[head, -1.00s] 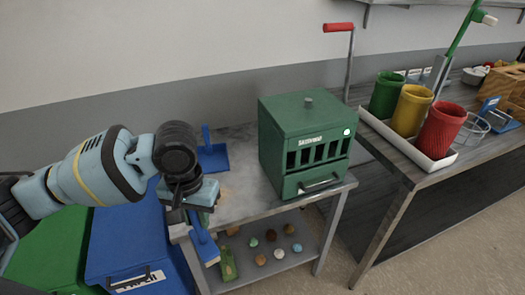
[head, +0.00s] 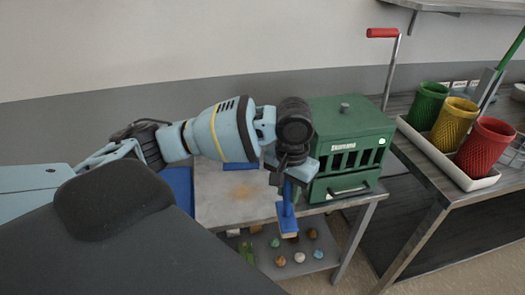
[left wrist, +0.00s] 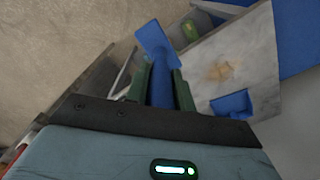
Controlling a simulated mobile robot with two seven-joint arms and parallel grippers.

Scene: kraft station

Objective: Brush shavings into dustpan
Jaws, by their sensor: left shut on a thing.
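My left gripper (head: 290,178) is shut on the handle of a blue brush (head: 287,215). The brush hangs down in front of the metal table's front edge, near the green machine. In the left wrist view the brush (left wrist: 153,42) points away between the two fingers (left wrist: 160,82). A light brown patch of shavings (head: 243,190) lies on the table, left of the brush; it also shows in the left wrist view (left wrist: 221,71). The blue dustpan (head: 240,166) lies behind the shavings, mostly hidden by my arm; the left wrist view shows it better (left wrist: 232,104). My right gripper is not in view.
A green machine (head: 350,145) with slots stands on the right of the table (head: 222,212). Small balls (head: 299,258) lie on the lower shelf. A blue bin (head: 178,186) is at the left. Green, yellow and red cups (head: 487,147) stand in a tray on the right bench.

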